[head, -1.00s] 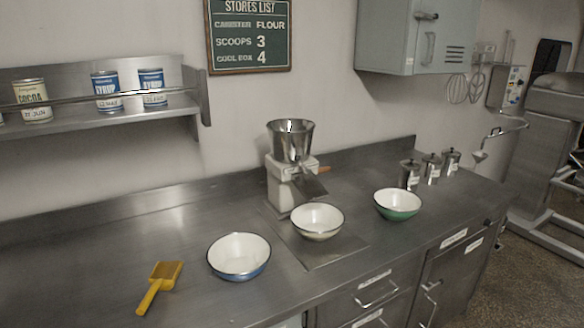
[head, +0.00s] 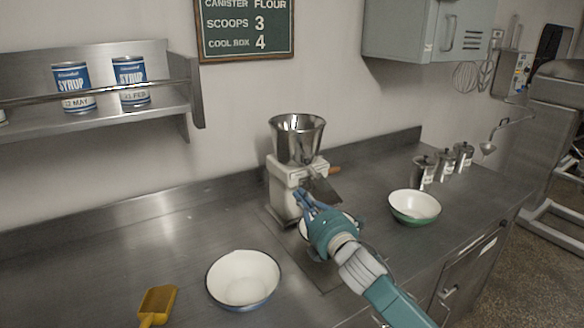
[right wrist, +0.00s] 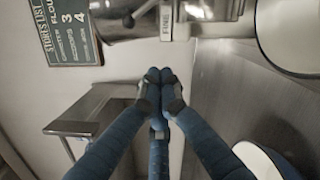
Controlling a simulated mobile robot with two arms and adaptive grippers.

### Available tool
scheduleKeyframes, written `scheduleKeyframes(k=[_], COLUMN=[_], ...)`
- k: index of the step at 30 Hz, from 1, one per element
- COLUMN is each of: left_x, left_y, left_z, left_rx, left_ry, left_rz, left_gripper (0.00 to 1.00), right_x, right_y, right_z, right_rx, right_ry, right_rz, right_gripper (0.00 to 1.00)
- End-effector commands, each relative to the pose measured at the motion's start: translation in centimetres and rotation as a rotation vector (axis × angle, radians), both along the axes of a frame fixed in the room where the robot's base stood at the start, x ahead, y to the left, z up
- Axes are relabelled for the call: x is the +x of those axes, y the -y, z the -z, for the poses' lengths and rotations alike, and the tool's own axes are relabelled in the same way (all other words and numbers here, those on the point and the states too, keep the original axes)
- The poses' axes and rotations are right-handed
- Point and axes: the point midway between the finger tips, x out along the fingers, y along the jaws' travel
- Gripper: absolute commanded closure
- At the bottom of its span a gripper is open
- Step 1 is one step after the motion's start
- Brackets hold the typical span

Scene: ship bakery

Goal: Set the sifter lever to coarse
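The sifter (head: 283,195) stands on the steel counter, a pale body under a metal hopper (head: 297,138), with a brown handle (head: 334,170) at its right side. In the right wrist view a plate reading FINE (right wrist: 166,22) shows at the top, beside a thin metal lever with a dark tip (right wrist: 130,19). I cannot see a coarse mark. My right gripper (head: 307,197) is in front of the sifter's lower body, fingers towards it. In the right wrist view its fingertips (right wrist: 162,78) meet with nothing between them, apart from the lever. My left gripper is out of view.
A cream bowl (head: 304,231) is partly hidden behind my right gripper. A blue bowl (head: 243,280) and yellow scoop (head: 157,303) lie to the left, a green bowl (head: 414,207) to the right. Several canisters (head: 443,166) stand farther right.

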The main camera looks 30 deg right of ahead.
Motion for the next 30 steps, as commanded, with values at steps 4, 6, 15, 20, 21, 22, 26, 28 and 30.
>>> scheduleKeyframes(k=[4,6,15,20,21,22,26,28,30], left_x=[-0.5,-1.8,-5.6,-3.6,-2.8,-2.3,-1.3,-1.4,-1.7], left_y=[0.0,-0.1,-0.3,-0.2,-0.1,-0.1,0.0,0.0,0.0], left_z=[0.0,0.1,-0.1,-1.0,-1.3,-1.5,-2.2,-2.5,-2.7], left_rx=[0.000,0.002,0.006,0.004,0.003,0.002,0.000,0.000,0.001], left_ry=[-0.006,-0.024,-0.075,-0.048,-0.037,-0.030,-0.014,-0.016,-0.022], left_rz=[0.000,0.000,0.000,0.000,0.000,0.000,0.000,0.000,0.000], left_gripper=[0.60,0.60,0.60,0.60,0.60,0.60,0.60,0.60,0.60], right_x=[0.0,0.0,1.0,3.5,4.3,4.8,7.2,8.4,9.5], right_y=[0.0,0.0,0.1,0.2,0.2,0.2,0.2,0.3,0.3], right_z=[-0.1,-0.1,-0.3,-0.5,-0.6,-0.7,-0.8,-0.8,-0.8], right_rx=[-0.003,-0.002,0.001,0.003,0.004,0.003,0.002,0.003,0.002], right_ry=[0.001,0.001,0.001,0.001,0.001,0.001,0.001,0.000,0.001], right_rz=[0.000,0.000,0.002,0.002,0.002,0.002,0.002,0.002,0.001], right_gripper=[1.00,1.00,1.00,1.00,1.00,1.00,1.00,1.00,1.00])
